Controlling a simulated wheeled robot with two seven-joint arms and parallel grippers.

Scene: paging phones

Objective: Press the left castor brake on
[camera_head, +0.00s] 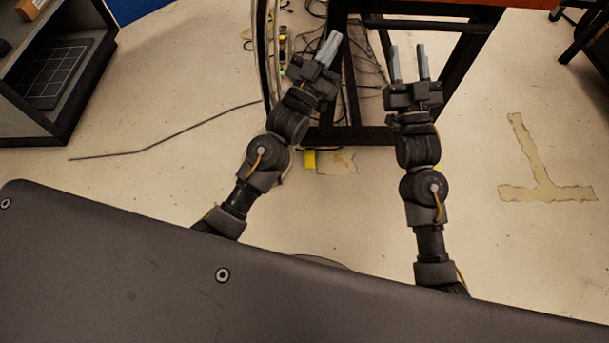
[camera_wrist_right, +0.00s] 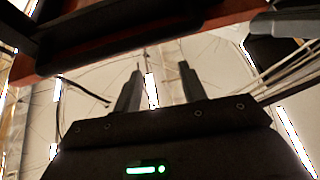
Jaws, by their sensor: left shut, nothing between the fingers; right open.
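I cannot make out a castor or its brake in either view. A small yellow piece (camera_head: 309,160) shows on the floor by the foot of a dark frame, and I cannot tell what it is. My left gripper (camera_head: 329,47) is shut and empty in the head view, in front of the dark frame and cables. My right gripper (camera_head: 408,62) is open and empty, to the right of the left one. Its two fingers stand apart in the right wrist view (camera_wrist_right: 160,75).
The dark frame (camera_head: 345,135) stands under a reddish-brown top (camera_head: 520,3). Loose cables (camera_head: 372,70) hang behind my grippers. A dark shelf unit (camera_head: 60,125) stands at the far left. A thin dark rod or cable (camera_head: 150,146) lies on the floor. The floor at right is clear around a tape mark (camera_head: 545,190).

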